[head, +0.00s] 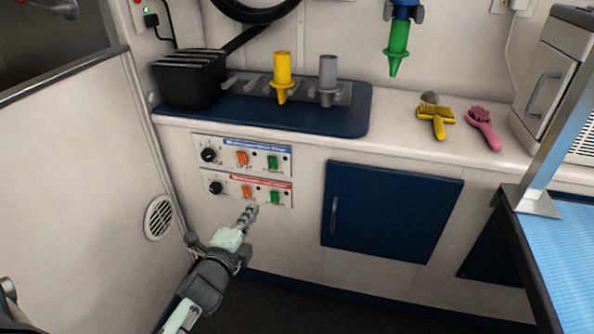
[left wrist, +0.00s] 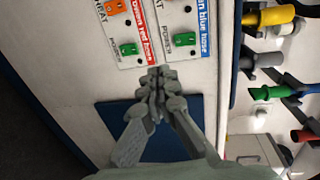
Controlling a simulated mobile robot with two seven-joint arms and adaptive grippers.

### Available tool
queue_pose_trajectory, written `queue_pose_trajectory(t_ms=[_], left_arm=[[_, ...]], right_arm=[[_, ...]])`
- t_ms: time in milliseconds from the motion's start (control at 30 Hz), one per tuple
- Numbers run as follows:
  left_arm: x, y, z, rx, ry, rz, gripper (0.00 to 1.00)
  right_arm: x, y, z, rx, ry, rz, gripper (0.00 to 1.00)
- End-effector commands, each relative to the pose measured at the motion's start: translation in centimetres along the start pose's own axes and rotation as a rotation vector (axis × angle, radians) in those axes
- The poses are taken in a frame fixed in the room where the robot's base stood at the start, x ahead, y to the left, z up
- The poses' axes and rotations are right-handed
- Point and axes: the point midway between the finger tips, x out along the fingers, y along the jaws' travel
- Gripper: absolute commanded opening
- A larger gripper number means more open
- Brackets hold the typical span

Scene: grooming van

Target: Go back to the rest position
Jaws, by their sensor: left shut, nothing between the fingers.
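My left gripper (head: 249,213) is shut and empty. In the head view it points up at the lower control panel (head: 246,190), the one with the red label, just below its green power switch (head: 275,197). In the left wrist view the closed fingertips (left wrist: 157,75) are near the panels' lower edge, close to the green switches (left wrist: 184,39). I cannot tell whether they touch the cabinet front. The upper panel (head: 225,155) has a blue label. My right gripper does not show in either view.
A blue cabinet door (head: 390,212) is right of the panels. Yellow (head: 283,75) and grey (head: 328,78) nozzles stand in a rack on the counter; a green nozzle (head: 397,45) hangs above. Brushes (head: 437,117) lie on the counter. A blue-topped table (head: 565,255) is at right.

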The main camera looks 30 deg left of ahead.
Motion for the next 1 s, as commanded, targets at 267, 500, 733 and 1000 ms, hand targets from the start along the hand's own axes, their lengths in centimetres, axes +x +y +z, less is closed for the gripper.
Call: queue_pose_trajectory(t_ms=[267, 500, 733, 1000], left_arm=[[-0.4, 2.5, 0.2, -0.122, -0.038, 0.091, 0.0], [-6.2, 15.6, -1.1, -0.686, -0.315, 0.554, 0.0], [-14.6, 23.3, -3.7, -0.98, -0.622, 0.884, 0.0], [-16.9, 24.6, -4.4, -1.028, -0.705, 0.953, 0.0]], right_arm=[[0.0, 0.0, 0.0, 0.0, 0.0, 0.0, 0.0], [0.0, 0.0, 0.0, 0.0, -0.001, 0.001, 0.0], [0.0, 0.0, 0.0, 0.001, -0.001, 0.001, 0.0], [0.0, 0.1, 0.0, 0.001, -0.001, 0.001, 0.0]])
